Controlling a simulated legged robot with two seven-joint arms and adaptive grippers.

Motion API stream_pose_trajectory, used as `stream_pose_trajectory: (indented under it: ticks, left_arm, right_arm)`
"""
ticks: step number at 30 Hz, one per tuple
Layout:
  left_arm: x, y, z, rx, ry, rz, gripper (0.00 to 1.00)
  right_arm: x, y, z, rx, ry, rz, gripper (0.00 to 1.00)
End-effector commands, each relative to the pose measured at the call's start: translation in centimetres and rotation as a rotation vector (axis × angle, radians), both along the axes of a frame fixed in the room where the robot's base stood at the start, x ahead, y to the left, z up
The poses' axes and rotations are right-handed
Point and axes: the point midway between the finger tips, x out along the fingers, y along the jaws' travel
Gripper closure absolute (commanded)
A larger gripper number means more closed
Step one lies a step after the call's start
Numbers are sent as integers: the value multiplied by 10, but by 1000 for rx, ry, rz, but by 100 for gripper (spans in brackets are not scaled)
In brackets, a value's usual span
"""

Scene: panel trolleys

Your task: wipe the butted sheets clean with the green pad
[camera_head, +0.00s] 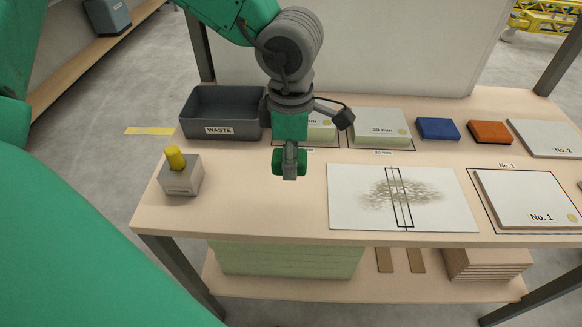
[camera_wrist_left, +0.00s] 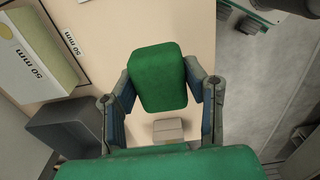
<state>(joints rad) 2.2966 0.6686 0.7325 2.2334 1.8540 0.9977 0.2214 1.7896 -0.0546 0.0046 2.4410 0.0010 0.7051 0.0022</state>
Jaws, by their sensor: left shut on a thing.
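The butted sheets (camera_head: 350,212) lie flat on the bench as a white panel. A dark smudge spreads across their middle, over a narrow black-outlined strip along the joint. My left gripper (camera_head: 290,172) hangs above the bench, left of the sheets and apart from them. It is shut on the green pad (camera_head: 279,163). In the left wrist view the pad (camera_wrist_left: 158,78) sits between both fingers, its broad face showing. My right gripper is not in view.
A grey WASTE bin (camera_head: 220,110) stands at the back left. A grey block with a yellow knob (camera_head: 180,175) is at the left edge. Blue (camera_head: 437,128) and orange (camera_head: 490,132) pads lie behind the sheets. Panel No. 1 (camera_head: 520,195) lies right of them.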

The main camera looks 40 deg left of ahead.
Motion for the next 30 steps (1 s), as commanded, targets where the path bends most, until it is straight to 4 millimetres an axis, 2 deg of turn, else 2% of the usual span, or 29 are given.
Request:
stream_pose_trajectory:
  ticks: [9,10,12,19,23,30]
  left_arm:
    - [0,0,6,-1,1,0,85]
    - [0,0,6,-1,1,0,64]
    - [0,0,6,-1,1,0,84]
    - [0,-1,3,1,1,-58,84]
    - [1,-1,-5,1,4,-263,84]
    - [5,-2,-28,1,5,-919,84]
  right_arm:
    - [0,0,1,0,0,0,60]
    - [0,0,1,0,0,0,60]
    - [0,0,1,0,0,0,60]
    - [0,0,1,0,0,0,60]
    - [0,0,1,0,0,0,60]
    - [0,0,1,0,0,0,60]
